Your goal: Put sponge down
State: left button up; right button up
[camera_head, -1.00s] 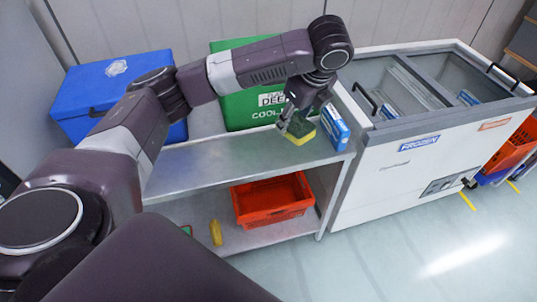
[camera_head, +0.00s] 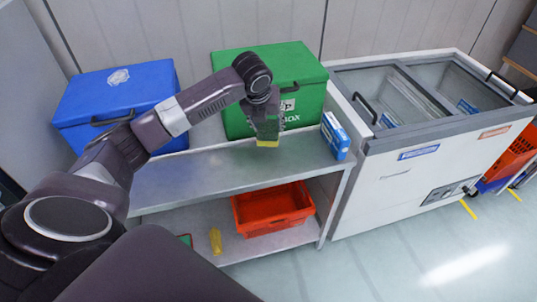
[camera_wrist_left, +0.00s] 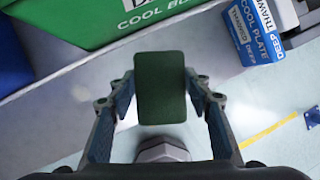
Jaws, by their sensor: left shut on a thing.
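The sponge (camera_head: 267,130), dark green with a yellow layer below, is held in my left gripper (camera_head: 267,122) in front of the green cool box. In the left wrist view the green face of the sponge (camera_wrist_left: 160,88) fills the gap between the fingers of my left gripper (camera_wrist_left: 160,105). The gripper is shut on it. The sponge is over the grey metal table top (camera_head: 215,172); whether it touches the surface I cannot tell. My right gripper does not show.
An orange tote (camera_head: 272,209) and a yellow item (camera_head: 215,241) are on the lower shelf. A white chest freezer (camera_head: 400,180) is to the right.

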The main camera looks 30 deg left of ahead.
aim_at(263, 140)
pick_arm(q)
notch_tip(263, 140, down, 13)
jog(key=shift+f+p, duration=0.1)
jog(key=shift+p, duration=0.65)
jog(key=o, duration=1.5)
jog(key=shift+o, duration=0.2)
jog(key=b+v, duration=0.1)
jog(key=v, duration=1.1)
jog(key=shift+d, duration=0.1)
